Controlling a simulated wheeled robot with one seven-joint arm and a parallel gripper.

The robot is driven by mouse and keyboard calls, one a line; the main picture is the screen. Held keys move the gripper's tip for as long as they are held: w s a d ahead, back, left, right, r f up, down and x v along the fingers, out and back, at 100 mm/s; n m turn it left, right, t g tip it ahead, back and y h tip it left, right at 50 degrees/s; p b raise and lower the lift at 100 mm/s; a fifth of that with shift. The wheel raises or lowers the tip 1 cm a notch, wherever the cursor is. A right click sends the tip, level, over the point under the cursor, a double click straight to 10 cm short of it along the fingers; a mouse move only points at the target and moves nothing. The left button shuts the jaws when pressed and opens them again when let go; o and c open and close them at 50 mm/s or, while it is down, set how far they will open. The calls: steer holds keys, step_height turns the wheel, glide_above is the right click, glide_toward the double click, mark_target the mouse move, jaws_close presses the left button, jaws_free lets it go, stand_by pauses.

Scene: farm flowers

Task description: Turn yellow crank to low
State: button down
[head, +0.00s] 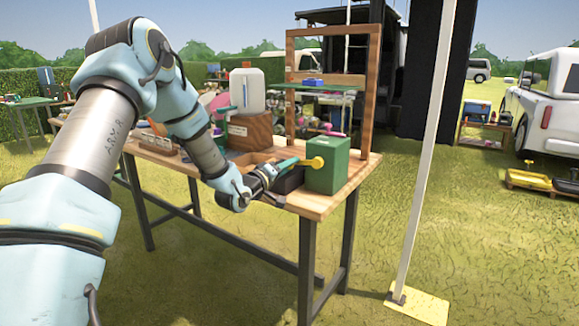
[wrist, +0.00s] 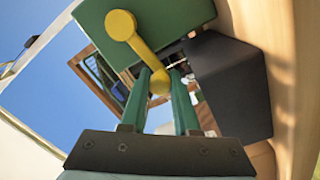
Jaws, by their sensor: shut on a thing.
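The yellow crank (head: 311,163) is mounted on the face of a green box (head: 333,172) at the right end of the wooden table. In the wrist view the crank (wrist: 138,40) runs from its round hub at the upper left down to a knob at the lower right. My gripper (wrist: 162,82) has its two green fingers on either side of the knob, shut on it. In the head view my gripper (head: 294,163) reaches the crank from the left. The green box (wrist: 180,20) also shows behind the crank in the wrist view. Any low marking cannot be made out.
A dark block (wrist: 228,85) stands close to the right of my fingers in the wrist view. A wooden frame (head: 365,100) rises behind the green box. A white jug (head: 247,90) stands on a wooden block. A white pole (head: 428,150) stands right of the table.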

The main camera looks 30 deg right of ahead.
steer(key=c, duration=0.7)
jaws_free()
steer(key=shift+o, duration=0.2)
steer(key=shift+a, duration=0.1)
steer(key=b+v, duration=0.1)
steer(key=v, duration=0.9)
steer(key=shift+s+a+b, duration=0.25)
steer(key=shift+b, duration=0.1)
